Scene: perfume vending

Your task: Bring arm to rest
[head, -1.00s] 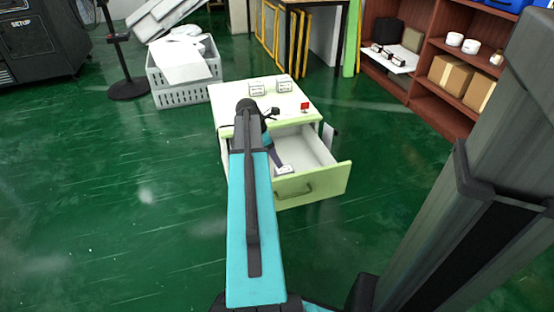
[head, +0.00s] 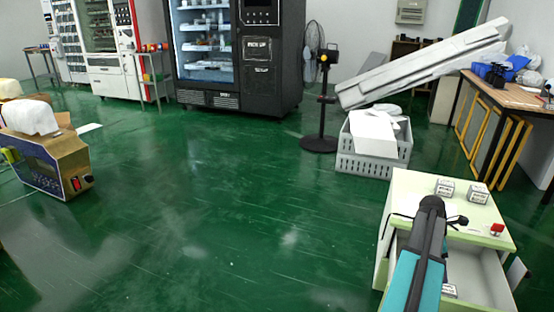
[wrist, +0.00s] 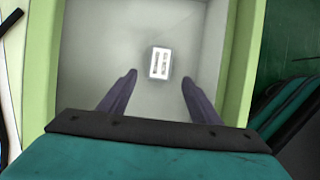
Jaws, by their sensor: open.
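My arm (head: 417,265) reaches out over the white and pale green drawer cabinet (head: 408,190) at the right of the head view. Its drawer (head: 478,278) is pulled open. In the wrist view my gripper (wrist: 158,78) is open, its two dark fingers apart over the drawer's inside (wrist: 95,45). A small white box (wrist: 160,62) with dark marks lies on the drawer floor beyond the fingertips. It shows partly in the head view (head: 449,291), beside my arm. Nothing is between the fingers.
Small boxes (head: 445,188) and a red item (head: 496,229) stand on the cabinet top. A black vending machine (head: 240,50) stands at the back. The green floor at centre is clear.

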